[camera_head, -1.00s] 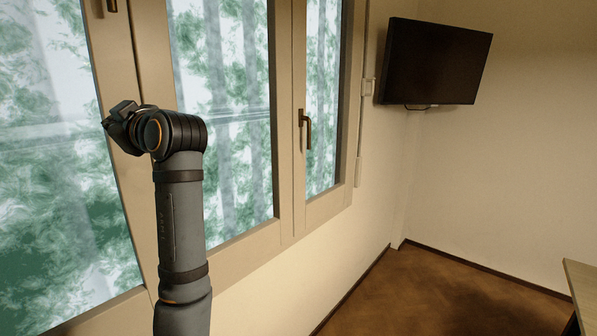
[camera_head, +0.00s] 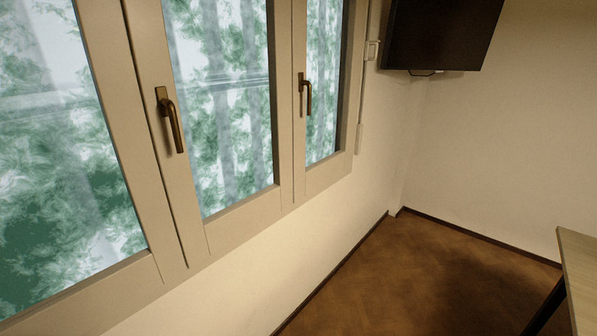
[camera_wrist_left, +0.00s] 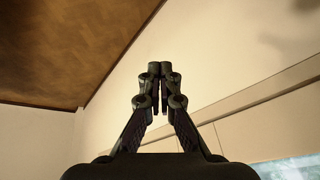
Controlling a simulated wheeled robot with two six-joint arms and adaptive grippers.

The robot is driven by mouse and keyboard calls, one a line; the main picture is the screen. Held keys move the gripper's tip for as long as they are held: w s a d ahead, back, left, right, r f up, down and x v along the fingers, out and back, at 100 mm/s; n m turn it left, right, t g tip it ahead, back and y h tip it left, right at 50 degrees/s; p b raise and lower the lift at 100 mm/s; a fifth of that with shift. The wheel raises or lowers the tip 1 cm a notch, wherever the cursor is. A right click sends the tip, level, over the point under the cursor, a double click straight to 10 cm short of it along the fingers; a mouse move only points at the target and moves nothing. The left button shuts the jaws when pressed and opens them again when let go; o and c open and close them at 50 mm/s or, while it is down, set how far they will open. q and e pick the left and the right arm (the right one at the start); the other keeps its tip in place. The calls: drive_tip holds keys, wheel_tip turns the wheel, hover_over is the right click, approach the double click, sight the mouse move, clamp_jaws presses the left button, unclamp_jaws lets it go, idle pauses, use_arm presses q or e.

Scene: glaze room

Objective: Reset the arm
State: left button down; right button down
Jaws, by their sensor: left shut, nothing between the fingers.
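My left gripper (camera_wrist_left: 160,70) shows in the left wrist view with its two dark fingers brought together at the tips and nothing between them. No part of either arm shows in the head view. My right gripper is in neither view. Around the left gripper, the wrist view shows only pale wall, brown floor and a piece of window frame, and nothing touches the fingers.
A row of windows (camera_head: 226,100) with brass-coloured handles (camera_head: 171,120) runs along the left wall. A dark screen (camera_head: 440,32) hangs in the far corner. A table edge (camera_head: 578,262) comes in at the right. The brown floor (camera_head: 420,275) between is clear.

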use_arm(q)
drive_tip(key=s+a+f+g, duration=0.1)
drive_tip(key=s+f, duration=0.2)
drive_tip(key=f, duration=0.7)
drive_tip(key=s+f, duration=0.2)
drive_tip(key=f, duration=0.9)
drive_tip(key=s+a+f+g, duration=0.1)
drive_tip(key=s+f, duration=0.2)
drive_tip(key=f, duration=0.7)
drive_tip(key=s+f+g, duration=0.1)
drive_tip(key=s+f, duration=1.1)
drive_tip(key=s, duration=0.4)
drive_tip(key=shift+a+f+h, duration=0.3)
drive_tip(key=shift+a+f, duration=0.05)
drive_tip(key=shift+f, duration=0.05)
drive_tip(key=shift+s, duration=0.1)
